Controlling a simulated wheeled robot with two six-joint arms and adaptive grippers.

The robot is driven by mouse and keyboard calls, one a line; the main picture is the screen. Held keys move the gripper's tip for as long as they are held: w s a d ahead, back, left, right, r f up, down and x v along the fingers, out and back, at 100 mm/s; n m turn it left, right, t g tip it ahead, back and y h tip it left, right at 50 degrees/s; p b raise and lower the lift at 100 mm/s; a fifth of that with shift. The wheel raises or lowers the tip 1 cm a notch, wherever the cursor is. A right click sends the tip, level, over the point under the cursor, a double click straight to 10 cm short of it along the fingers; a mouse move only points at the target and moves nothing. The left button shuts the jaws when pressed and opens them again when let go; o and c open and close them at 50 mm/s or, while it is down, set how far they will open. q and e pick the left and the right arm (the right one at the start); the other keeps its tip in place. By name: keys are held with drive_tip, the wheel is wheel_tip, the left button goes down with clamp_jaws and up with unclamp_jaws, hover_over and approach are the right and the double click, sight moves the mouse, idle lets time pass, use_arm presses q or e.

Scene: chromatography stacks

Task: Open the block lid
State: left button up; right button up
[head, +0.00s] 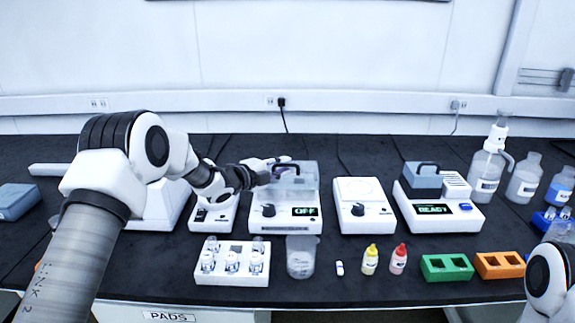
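A white heating block unit (285,222) with a dial and a green "OFF" display stands at the middle back of the bench. Its see-through grey lid (304,178) is on top, with a dark handle near its top. My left gripper (280,163) reaches in from the left at the handle. Its fingers are small and partly overlap the lid, so I cannot tell if they grip it. A second white unit (460,217) shows "READY" and carries a grey block with a dark handle (428,165). My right gripper is out of view; only part of my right arm shows at bottom right.
In front stand a white vial rack (232,277), a clear beaker (301,262), a yellow bottle (370,260), a red bottle (398,260), a green rack (447,275) and an orange rack (500,272). A white-topped device (358,190) sits right of the "OFF" unit. Bottles crowd the right.

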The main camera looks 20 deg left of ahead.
use_arm(q)
drive_tip(key=shift+f+x, duration=0.25)
drive_tip(key=shift+x, duration=0.95)
drive_tip(key=shift+s+a+r, duration=0.1)
drive_tip(key=shift+r, duration=0.05)
clamp_jaws()
